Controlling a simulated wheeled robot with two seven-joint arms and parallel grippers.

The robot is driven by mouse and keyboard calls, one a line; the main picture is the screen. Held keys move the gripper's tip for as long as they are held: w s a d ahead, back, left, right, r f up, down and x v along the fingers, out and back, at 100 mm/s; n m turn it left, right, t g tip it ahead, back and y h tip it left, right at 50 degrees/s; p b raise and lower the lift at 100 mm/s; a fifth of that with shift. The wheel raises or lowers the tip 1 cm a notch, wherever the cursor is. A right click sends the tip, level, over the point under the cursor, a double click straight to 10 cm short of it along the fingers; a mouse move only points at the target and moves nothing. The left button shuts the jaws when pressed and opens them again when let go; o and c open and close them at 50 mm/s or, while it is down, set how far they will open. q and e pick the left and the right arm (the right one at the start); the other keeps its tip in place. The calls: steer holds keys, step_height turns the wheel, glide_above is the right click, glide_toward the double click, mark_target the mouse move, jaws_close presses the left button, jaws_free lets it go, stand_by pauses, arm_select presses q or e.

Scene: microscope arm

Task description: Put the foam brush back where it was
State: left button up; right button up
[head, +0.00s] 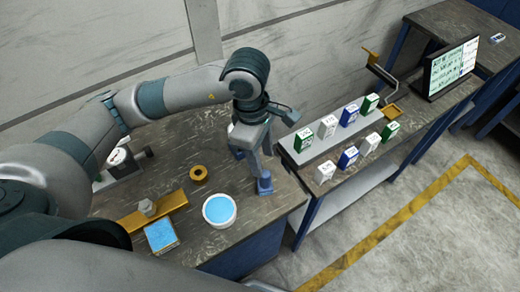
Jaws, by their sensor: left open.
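My left gripper (251,160) is open and points down over the right part of the near workbench. A small blue upright piece (265,184) with a wider foot stands just below its fingers, near the bench's right edge. I cannot tell for sure that this piece is the foam brush, nor whether a finger touches it. No other thing shows clearly as a foam brush. My right gripper is not in view.
On the near workbench (190,135) are a white bowl of blue liquid (219,210), a gold ring (198,173), a gold bar (172,205) and a blue-topped square tray (160,237). Several small cartons (327,127) and a monitor (451,68) stand on the right-hand bench.

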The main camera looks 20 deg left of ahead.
arm_select(q)
steer(key=shift+a+r+b, duration=0.15)
steer(key=shift+r+b, duration=0.1)
steer(key=shift+r, duration=0.7)
steer(key=shift+a+r+b, duration=0.1)
steer(key=shift+r+b, duration=0.1)
steer(key=shift+r, duration=0.75)
steer(key=shift+s, duration=0.1)
